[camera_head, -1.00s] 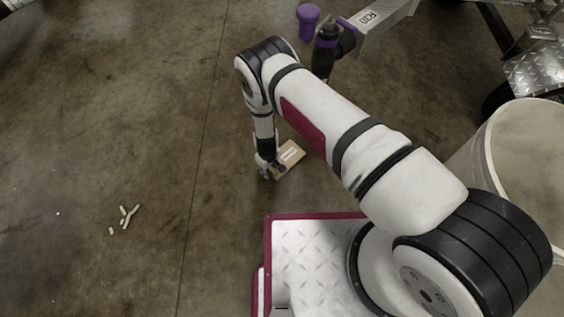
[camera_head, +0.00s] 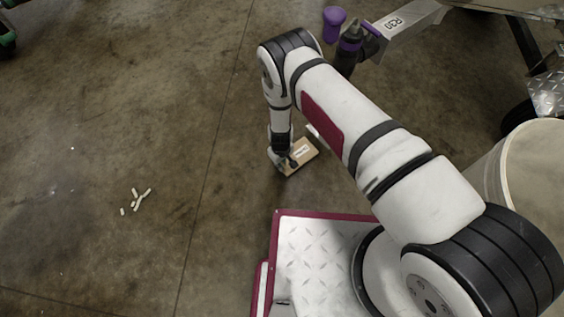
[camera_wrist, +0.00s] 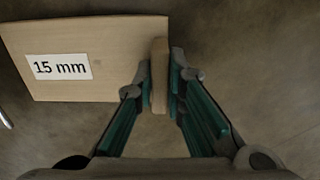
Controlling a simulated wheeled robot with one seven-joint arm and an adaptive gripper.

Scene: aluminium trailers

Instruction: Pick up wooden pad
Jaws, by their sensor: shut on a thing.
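The wooden pad (camera_head: 303,155) is a flat, light-brown board with a white label, low over or on the floor. In the wrist view the pad (camera_wrist: 115,80) fills the upper left, and its label reads "15 mm". A raised wooden strip (camera_wrist: 159,70) runs along its right edge. My gripper (camera_wrist: 160,90) is shut on this strip, with one finger on each side. In the head view my gripper (camera_head: 285,163) is at the pad's left end. I cannot tell whether the pad is clear of the floor.
Several small pale pieces (camera_head: 138,200) lie on the floor at left. A purple object (camera_head: 334,22) and a trailer hitch (camera_head: 395,25) are at upper right. A large pale bin (camera_head: 535,165) stands at right. The floor left of my gripper is mostly open.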

